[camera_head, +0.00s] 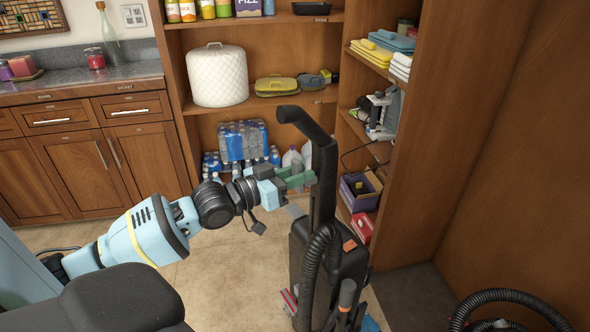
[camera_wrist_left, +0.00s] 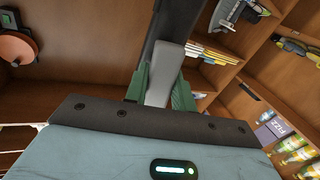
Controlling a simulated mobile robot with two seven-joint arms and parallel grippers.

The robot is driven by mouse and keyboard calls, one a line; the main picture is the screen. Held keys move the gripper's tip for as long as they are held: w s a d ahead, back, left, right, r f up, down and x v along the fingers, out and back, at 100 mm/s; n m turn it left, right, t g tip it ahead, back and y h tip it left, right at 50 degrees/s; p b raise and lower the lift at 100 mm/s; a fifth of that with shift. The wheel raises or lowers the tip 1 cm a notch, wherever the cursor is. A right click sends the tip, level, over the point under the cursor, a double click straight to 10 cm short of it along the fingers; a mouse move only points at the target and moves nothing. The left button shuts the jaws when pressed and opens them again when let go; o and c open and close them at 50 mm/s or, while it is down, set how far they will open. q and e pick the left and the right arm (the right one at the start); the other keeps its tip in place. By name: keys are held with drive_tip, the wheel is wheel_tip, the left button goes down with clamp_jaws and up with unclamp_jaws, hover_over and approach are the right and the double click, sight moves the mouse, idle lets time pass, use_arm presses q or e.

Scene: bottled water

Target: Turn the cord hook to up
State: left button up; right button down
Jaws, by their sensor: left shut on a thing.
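A black upright vacuum cleaner (camera_head: 324,190) stands on the tiled floor in front of the shelving, its handle curving to the left at the top. My left gripper (camera_head: 305,178) reaches in from the left to the handle's shaft. In the left wrist view, its green fingers (camera_wrist_left: 161,88) are shut on a grey cord hook (camera_wrist_left: 165,72), beside the black vacuum shaft (camera_wrist_left: 180,22). In the head view the hook is hidden by the gripper and shaft, so I cannot tell which way it points. My right gripper is not in view.
Behind are wooden shelves (camera_head: 285,99) with a white quilted cover (camera_head: 218,75), packs of bottled water (camera_head: 243,141) and folded towels (camera_head: 376,50). A coiled black hose (camera_head: 510,296) lies at the lower right. Bare floor (camera_head: 228,262) shows left of the vacuum.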

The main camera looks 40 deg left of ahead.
use_arm(q)
drive_tip(key=shift+d+r+m, duration=0.1)
drive_tip(key=shift+d+m, duration=0.05)
drive_tip(key=shift+m, duration=0.55)
drive_tip(key=shift+p, duration=0.3)
drive_tip(key=o, duration=1)
drive_tip(key=shift+s, duration=0.1)
drive_tip(key=shift+v, duration=3.9)
